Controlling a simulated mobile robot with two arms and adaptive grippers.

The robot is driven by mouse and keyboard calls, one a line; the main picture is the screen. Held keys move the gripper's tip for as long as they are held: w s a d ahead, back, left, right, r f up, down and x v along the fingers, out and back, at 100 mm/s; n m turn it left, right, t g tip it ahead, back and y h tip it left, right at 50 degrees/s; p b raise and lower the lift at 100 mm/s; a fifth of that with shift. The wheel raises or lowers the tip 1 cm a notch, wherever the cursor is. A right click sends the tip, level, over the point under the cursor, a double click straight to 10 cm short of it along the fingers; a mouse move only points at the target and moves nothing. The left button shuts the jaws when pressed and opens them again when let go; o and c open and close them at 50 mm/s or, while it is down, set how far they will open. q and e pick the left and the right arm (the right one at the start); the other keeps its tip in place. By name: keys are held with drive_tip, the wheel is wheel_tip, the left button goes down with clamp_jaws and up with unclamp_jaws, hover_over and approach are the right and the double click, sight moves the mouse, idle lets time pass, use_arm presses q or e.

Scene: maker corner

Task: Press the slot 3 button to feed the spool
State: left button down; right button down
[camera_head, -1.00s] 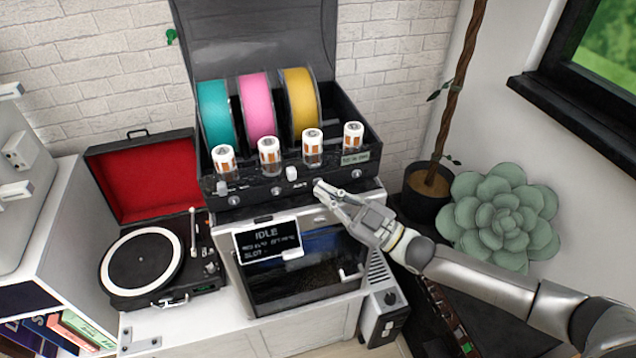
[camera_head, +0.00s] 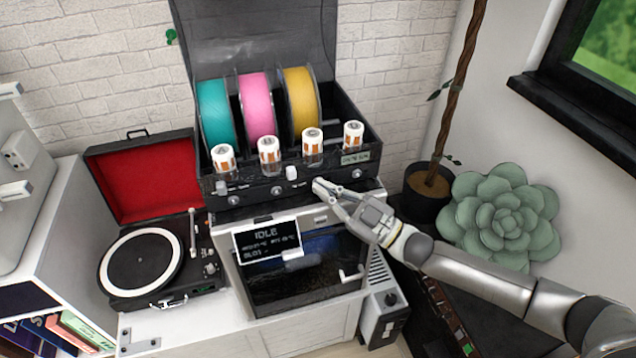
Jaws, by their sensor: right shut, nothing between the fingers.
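A black spool box (camera_head: 350,120) with its lid up holds a teal spool (camera_head: 216,112), a pink spool (camera_head: 257,104) and a yellow spool (camera_head: 301,98). Its front panel has a row of round buttons, among them the leftmost button (camera_head: 234,201) and the second button (camera_head: 276,190). My right gripper (camera_head: 318,185) is shut and empty, its tips at the panel in front of the third button position, hiding that button. I cannot tell whether the tips touch it. The fourth button (camera_head: 356,173) shows to the right. The display (camera_head: 267,240) below reads IDLE. My left gripper is not in view.
Several white-capped jars (camera_head: 268,150) stand along the box's front edge. The printer (camera_head: 305,275) is under the box. A turntable (camera_head: 142,262) stands left. A potted plant (camera_head: 427,200) and a large succulent (camera_head: 503,218) stand right, near my right arm.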

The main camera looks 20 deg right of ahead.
drive_tip(key=shift+w, duration=0.1)
idle(0.3)
drive_tip(key=shift+s+p, duration=0.35)
drive_tip(key=shift+s, duration=0.25)
drive_tip(key=s+p, duration=0.3)
drive_tip(key=s, duration=0.3)
drive_tip(key=shift+d, duration=0.15)
idle(0.8)
